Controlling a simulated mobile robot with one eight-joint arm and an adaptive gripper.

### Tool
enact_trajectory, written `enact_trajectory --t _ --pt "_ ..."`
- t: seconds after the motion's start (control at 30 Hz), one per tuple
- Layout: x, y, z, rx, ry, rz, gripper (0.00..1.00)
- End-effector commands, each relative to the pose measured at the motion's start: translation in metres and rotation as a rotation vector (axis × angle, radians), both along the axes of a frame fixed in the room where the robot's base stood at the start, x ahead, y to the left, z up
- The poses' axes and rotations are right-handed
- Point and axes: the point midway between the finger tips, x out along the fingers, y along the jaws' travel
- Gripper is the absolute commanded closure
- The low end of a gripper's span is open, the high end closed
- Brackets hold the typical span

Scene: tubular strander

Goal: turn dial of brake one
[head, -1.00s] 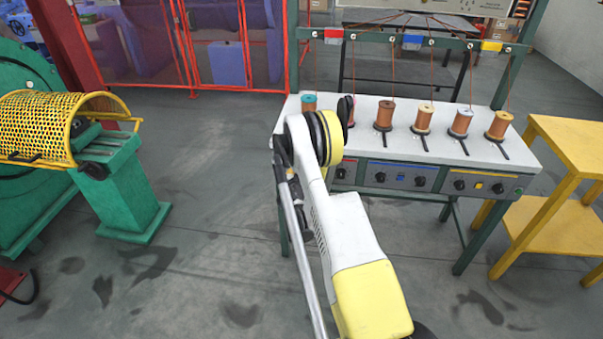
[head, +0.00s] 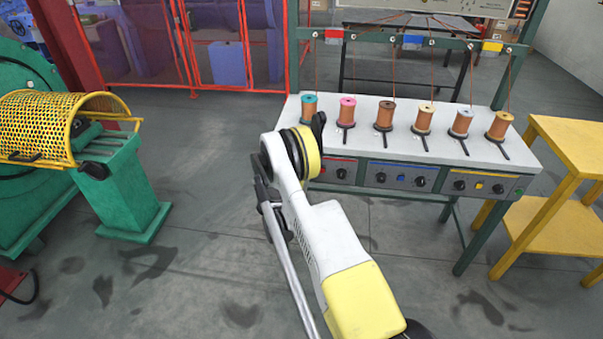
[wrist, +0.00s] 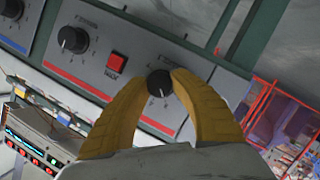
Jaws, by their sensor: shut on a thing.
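My gripper (wrist: 162,78) is closed around a small black dial (wrist: 159,84) on the red-striped grey panel (wrist: 196,75), one yellow finger on each side. The dial's white mark shows between the fingers. A red square button (wrist: 116,64) and a second black dial (wrist: 73,39) sit on the same panel, left of the held dial in the wrist view. In the head view, the second dial (head: 341,173) shows on the panel's right part. My arm hides the gripper and the held dial there. The panel's small lettering is too blurred to read.
Blue-striped (head: 401,177) and yellow-striped (head: 478,186) panels continue to the right along the bench (head: 440,147). Wire spools stand on top, the teal-topped one (head: 309,108) near my arm. A yellow table (head: 560,150) stands at right.

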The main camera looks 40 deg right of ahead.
Motion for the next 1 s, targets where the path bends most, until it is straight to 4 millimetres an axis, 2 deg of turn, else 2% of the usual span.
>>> enact_trajectory --t 0.5,1.0 --pt "-0.0007 -0.0011 -0.0008 -0.226 0.265 -0.002 1.00" --pt "-0.0014 -0.0017 -0.0009 -0.270 0.317 -0.004 1.00"
